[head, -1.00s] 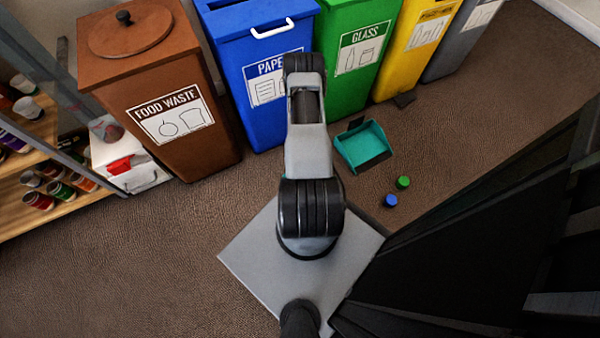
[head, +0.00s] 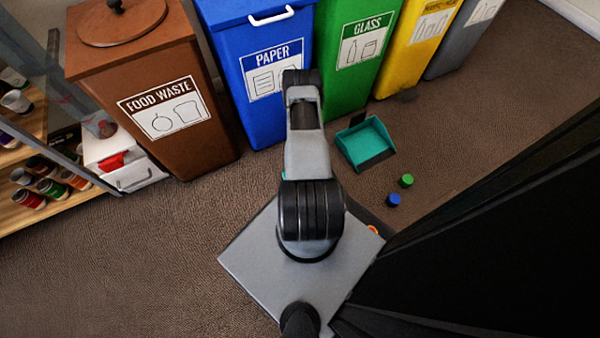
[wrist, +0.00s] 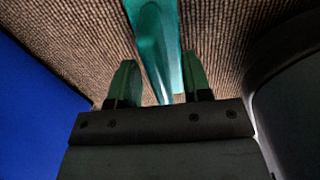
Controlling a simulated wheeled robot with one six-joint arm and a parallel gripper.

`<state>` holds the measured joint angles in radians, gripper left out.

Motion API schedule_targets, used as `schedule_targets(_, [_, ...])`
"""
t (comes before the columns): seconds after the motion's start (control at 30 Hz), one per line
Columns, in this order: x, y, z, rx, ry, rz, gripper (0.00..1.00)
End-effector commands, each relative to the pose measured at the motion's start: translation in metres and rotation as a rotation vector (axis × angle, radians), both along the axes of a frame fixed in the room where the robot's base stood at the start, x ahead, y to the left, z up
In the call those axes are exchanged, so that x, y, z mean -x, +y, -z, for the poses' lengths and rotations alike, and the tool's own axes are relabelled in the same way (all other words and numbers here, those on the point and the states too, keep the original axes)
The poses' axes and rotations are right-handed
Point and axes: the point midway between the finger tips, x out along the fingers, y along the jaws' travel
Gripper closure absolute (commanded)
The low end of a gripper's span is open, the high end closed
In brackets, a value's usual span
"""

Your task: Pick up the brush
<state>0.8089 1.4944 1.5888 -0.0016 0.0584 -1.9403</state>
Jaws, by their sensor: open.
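In the wrist view, my gripper (wrist: 159,62) is open, with one finger on each side of a long teal bar. This bar looks like the handle of the brush (wrist: 157,45) and runs along the carpet away from the palm. I cannot tell if either finger touches it. In the head view, my arm hides the gripper and most of the brush. A small teal bit shows at the arm's left edge.
A teal dustpan (head: 368,143) lies right of my arm, near a green cap (head: 406,181) and a blue cap (head: 394,200). The blue paper bin (head: 262,100), brown food waste bin (head: 165,85) and green glass bin (head: 352,75) stand behind. Shelves (head: 50,215) are at left.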

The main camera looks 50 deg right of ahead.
Motion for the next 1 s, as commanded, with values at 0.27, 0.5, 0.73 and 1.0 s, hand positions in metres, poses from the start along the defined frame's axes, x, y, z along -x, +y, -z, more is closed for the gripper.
schedule_targets(0.27, [0.0, -0.0001, -0.0013, 0.0, 0.0, 0.0, 0.69])
schedule_targets(0.5, [0.0, -0.0001, -0.0013, 0.0, 0.0, 0.0, 0.92])
schedule_targets(0.73, [0.0, -0.0001, -0.0013, 0.0, 0.0, 0.0, 1.0])
schedule_targets(1.0, [-0.0004, -0.0002, -0.005, 0.0, -0.001, -0.001, 1.0])
